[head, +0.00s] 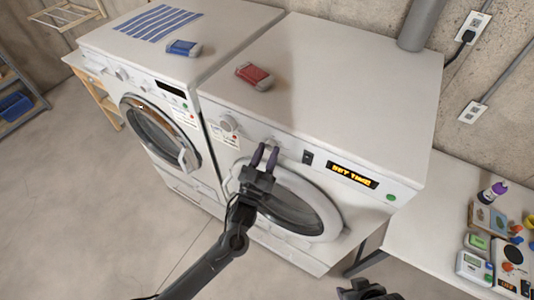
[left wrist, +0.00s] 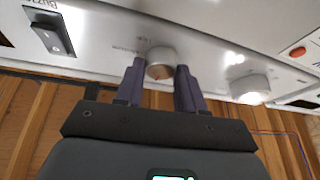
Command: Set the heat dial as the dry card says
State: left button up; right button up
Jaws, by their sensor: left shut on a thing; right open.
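The right-hand white machine (head: 330,90) has two round dials on its sloped front panel. My left gripper (head: 265,155) is at the dial nearer the panel's middle. My right gripper (head: 368,290) is open and empty at the bottom edge.
A display (head: 352,175) with amber letters, a black rocker switch (head: 307,157) and a green button (head: 390,197) are on the same panel. A cluttered table (head: 430,225) stands right.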

pick_arm(q)
jog(key=m+h+b, duration=0.1)
jog(key=m, duration=0.1)
jog(key=shift+a+f+m, duration=0.1)
jog(key=shift+f+m, duration=0.05)
jog(key=shift+m, duration=0.25)
jog(key=m+g+h+b, duration=0.1)
jog(key=m+h, duration=0.1)
jog(key=m, duration=0.1)
jog(key=shift+w+a+m, duration=0.1)
jog(key=shift+m, duration=0.3)
jog(key=shift+m+g+h+b, duration=0.4)
jog(key=shift+m+g+h, duration=0.25)
jog(key=shift+m, duration=0.75)
jog(key=shift+m+g+h+b, duration=0.35)
jog(key=shift+m+g+h, duration=0.25)
jog(key=shift+m, duration=0.8)
jog(key=shift+r+m, duration=0.2)
jog(key=shift+m, duration=0.1)
jog(key=o, duration=1)
jog(key=shift+a, duration=0.1)
